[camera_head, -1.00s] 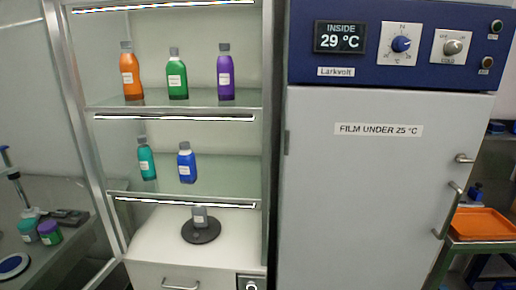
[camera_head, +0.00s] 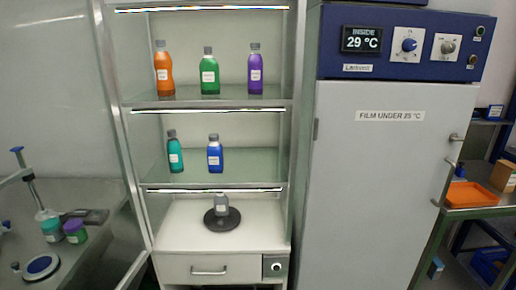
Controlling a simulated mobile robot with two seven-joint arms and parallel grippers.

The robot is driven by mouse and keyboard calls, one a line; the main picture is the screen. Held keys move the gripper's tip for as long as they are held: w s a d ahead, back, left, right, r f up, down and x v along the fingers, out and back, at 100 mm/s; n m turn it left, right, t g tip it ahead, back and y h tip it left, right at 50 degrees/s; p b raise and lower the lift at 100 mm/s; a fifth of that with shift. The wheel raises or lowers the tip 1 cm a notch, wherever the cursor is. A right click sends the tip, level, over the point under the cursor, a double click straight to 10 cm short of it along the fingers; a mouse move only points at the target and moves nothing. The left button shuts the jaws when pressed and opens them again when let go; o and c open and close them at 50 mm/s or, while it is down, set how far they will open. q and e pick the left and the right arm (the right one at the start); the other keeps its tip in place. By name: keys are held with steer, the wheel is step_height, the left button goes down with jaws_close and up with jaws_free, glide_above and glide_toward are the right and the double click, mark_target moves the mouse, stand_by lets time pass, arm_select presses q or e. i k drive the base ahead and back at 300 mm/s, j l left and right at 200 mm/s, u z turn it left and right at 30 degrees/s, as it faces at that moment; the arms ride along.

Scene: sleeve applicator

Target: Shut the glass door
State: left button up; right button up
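The glass door (camera_head: 55,85) stands open at the left of the lit cabinet. Its clear pane fills the left of the view, and part of its metal frame (camera_head: 132,270) shows low beside the cabinet. The door's far edge and any handle are not clearly visible. The cabinet (camera_head: 222,243) has an open front. Orange (camera_head: 165,72), green (camera_head: 209,75) and purple (camera_head: 255,72) bottles stand on its upper shelf. Teal (camera_head: 174,155) and blue (camera_head: 214,156) bottles stand on the shelf below. Neither gripper is in view.
A small grey-capped bottle stands on a black round plate (camera_head: 222,219) on the cabinet's base. A bench with jars (camera_head: 75,231) shows at left, apparently through the glass. A closed grey oven (camera_head: 385,190) stands close at right, with an orange tray (camera_head: 470,194) beyond it.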

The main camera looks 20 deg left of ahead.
mark_target(94, 6)
steer(key=k+j+z, duration=0.15)
steer(key=k+j, duration=0.65)
steer(key=j, duration=0.2)
steer(key=k+j+z, duration=0.1)
steer(key=k+j, duration=0.15)
steer(key=j, duration=0.15)
steer(key=j+z, duration=0.1)
steer(key=j, duration=0.8)
steer(key=i+j, duration=0.1)
steer(key=j, duration=0.35)
steer(key=i+j, duration=0.1)
steer(key=j, duration=0.3)
steer(key=i+j, duration=0.3)
steer(key=j, duration=0.2)
steer(key=l+z, duration=0.05)
